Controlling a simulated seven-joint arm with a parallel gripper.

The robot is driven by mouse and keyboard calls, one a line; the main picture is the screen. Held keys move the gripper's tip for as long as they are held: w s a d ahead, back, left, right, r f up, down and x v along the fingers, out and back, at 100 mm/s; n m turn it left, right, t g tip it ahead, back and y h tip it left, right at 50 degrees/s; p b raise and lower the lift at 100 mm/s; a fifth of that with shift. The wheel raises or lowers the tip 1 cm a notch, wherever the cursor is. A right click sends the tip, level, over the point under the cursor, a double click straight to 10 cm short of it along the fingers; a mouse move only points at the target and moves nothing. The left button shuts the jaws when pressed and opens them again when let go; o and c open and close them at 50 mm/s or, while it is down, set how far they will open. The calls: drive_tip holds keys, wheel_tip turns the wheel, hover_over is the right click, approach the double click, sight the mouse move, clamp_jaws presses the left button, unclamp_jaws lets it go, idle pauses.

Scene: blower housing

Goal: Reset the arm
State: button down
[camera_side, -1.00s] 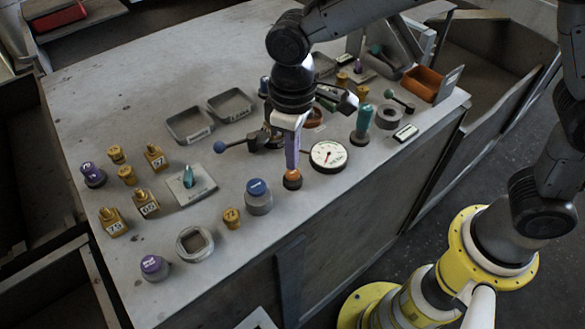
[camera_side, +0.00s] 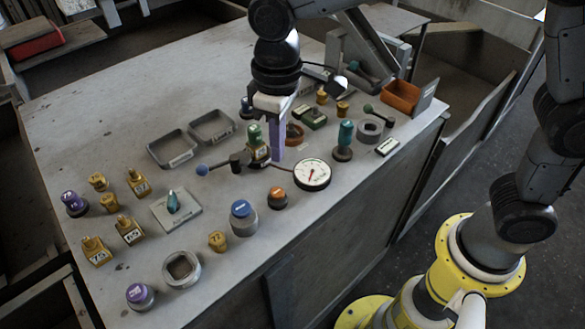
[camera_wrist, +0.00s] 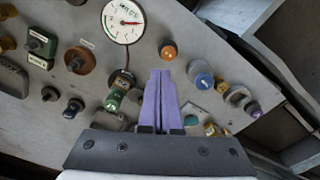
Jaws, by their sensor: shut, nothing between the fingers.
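My gripper (camera_side: 278,161) has two purple fingers pressed together with nothing between them. In the side view it points down above the table (camera_side: 95,75), up and away from a dark knob with an orange top (camera_side: 277,198). In the wrist view my gripper's fingertips (camera_wrist: 161,72) show closed at the centre, and the orange-topped knob (camera_wrist: 168,50) sits just beyond them, apart. A white round dial (camera_side: 311,174) lies to the right of my gripper in the side view.
A blue-capped cylinder (camera_side: 242,217), a green-handled tool (camera_side: 344,140) and two grey trays (camera_side: 172,148) are near. The table's far left is clear.

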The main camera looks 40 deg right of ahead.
drive_tip(key=s+d+r+m+t, duration=0.25)
drive_tip(key=d+r, duration=0.25)
drive_tip(key=d, duration=0.3)
drive_tip(key=s+d+r+m+t, duration=0.1)
drive_tip(key=s+d+r, duration=0.35)
drive_tip(key=d, duration=0.25)
drive_tip(key=s+d+f+m+t, duration=0.1)
drive_tip(key=s+d+f, duration=0.1)
drive_tip(key=s, duration=0.3)
drive_tip(key=s+d+f+m, duration=0.1)
drive_tip(key=s+d+f, duration=0.2)
drive_tip(key=s, duration=0.3)
drive_tip(key=shift+s+d+t, duration=0.2)
drive_tip(key=shift+d+t, duration=0.15)
drive_tip(key=shift+d, duration=0.25)
